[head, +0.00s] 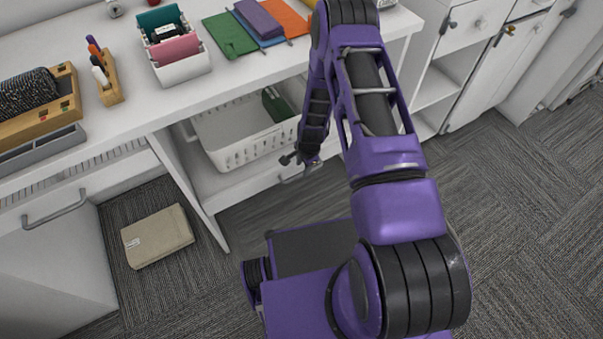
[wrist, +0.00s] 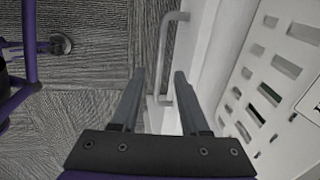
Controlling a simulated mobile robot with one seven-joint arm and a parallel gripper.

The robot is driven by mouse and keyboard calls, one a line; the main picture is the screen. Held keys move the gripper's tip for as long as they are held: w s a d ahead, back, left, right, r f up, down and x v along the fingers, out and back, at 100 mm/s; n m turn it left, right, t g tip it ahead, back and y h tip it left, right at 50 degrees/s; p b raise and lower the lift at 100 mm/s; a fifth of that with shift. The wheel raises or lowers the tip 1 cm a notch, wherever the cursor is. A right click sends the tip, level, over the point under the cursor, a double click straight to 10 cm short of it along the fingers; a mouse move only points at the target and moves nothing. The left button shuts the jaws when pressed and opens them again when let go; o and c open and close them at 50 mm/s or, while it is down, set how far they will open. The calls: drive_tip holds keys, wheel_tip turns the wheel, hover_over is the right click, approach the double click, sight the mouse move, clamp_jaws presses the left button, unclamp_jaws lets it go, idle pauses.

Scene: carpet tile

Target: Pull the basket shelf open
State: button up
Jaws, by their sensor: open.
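The basket shelf (head: 238,188) is a white pull-out board under the desk, carrying a white slotted basket (head: 240,150). In the wrist view, the basket (wrist: 275,75) fills the right side, and a pale bar handle (wrist: 167,50) stands out from the shelf's white front. My gripper (head: 290,160) is at the shelf front, near its right part. In the wrist view, my gripper (wrist: 160,75) is open, and the near end of the handle appears between its two fingers. Whether either finger touches the handle I cannot tell. My arm hides part of the shelf.
The white desk (head: 140,110) above holds folders, a card holder (head: 180,60) and pen stands. A beige box (head: 157,236) lies on the carpet at left, by a grey-handled door or drawer (head: 50,250). Cabinets stand at right. Carpet in front of the shelf is clear beside my base.

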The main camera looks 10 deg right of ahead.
sight(301, 175)
drive_tip(key=f, duration=0.3)
drive_tip(key=w+f, duration=0.1)
drive_tip(key=f, duration=0.1)
drive_tip(key=shift+a+b, duration=0.15)
drive_tip(key=shift+b, duration=0.2)
clamp_jaws()
idle(1.1)
